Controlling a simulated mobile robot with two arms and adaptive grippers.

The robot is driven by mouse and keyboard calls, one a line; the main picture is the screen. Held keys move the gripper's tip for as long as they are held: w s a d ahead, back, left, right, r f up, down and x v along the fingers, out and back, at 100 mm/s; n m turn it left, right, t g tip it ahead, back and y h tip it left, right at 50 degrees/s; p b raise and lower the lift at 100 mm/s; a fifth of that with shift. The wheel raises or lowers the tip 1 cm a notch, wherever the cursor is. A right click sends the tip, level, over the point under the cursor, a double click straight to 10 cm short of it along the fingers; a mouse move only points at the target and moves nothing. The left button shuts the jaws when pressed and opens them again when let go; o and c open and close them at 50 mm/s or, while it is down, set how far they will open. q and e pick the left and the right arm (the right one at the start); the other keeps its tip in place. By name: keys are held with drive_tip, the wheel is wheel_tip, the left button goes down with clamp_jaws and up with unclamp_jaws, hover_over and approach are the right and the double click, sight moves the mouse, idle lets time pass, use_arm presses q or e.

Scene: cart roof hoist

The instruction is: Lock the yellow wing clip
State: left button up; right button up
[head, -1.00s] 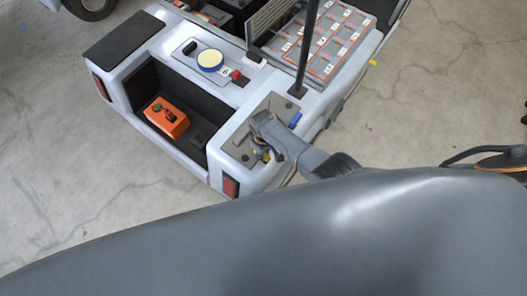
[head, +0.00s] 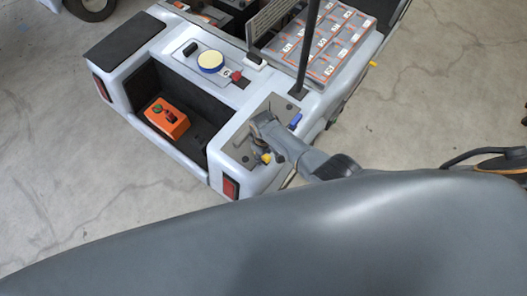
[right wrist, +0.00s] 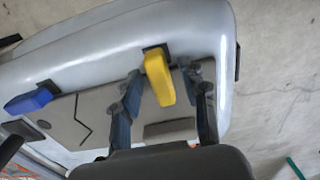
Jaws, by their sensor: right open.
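The yellow wing clip (right wrist: 158,78) sits at the edge of a grey panel on the white cart body in the right wrist view. It also shows, small and partly covered, in the head view (head: 265,158). My right gripper (right wrist: 164,92) is open, with one finger on each side of the yellow clip and a visible gap on both sides. In the head view my right gripper (head: 268,143) is over the cart's near right corner. A blue clip (right wrist: 30,99) sits at the panel's other end and also shows in the head view (head: 295,121). My left gripper is not in view.
An orange box (head: 167,119) sits in the cart's dark recess. A black post (head: 307,50) stands beside the grey-and-orange labelled tray (head: 290,47). A round cream knob (head: 210,61) and a red switch are on the cart top. Bare concrete floor surrounds the cart.

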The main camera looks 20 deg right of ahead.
wheel_tip(320, 180, up, 12)
idle(0.6)
drive_tip(key=shift+f, duration=0.1)
drive_tip(key=s+d+f+m+b, duration=0.1)
drive_tip(key=s+d+f+m, duration=0.15)
drive_tip(key=s+f, duration=0.75)
drive_tip(key=s+d+f+m+b, duration=0.15)
drive_tip(key=s+d+f, duration=0.4)
drive_tip(key=f, duration=0.75)
drive_tip(key=s+d+f, duration=0.1)
drive_tip(key=s+f, duration=0.2)
drive_tip(key=s, duration=0.4)
drive_tip(key=s+d+f+m+b, duration=0.1)
drive_tip(key=s+d+f, duration=0.1)
drive_tip(key=s, duration=0.6)
drive_tip(key=s+d+f+t, duration=0.1)
drive_tip(key=s+f, duration=0.3)
drive_tip(key=s, duration=0.3)
drive_tip(key=shift+s+d+f+b, duration=0.15)
drive_tip(key=shift+f+b, duration=0.05)
drive_tip(key=shift+b, duration=0.2)
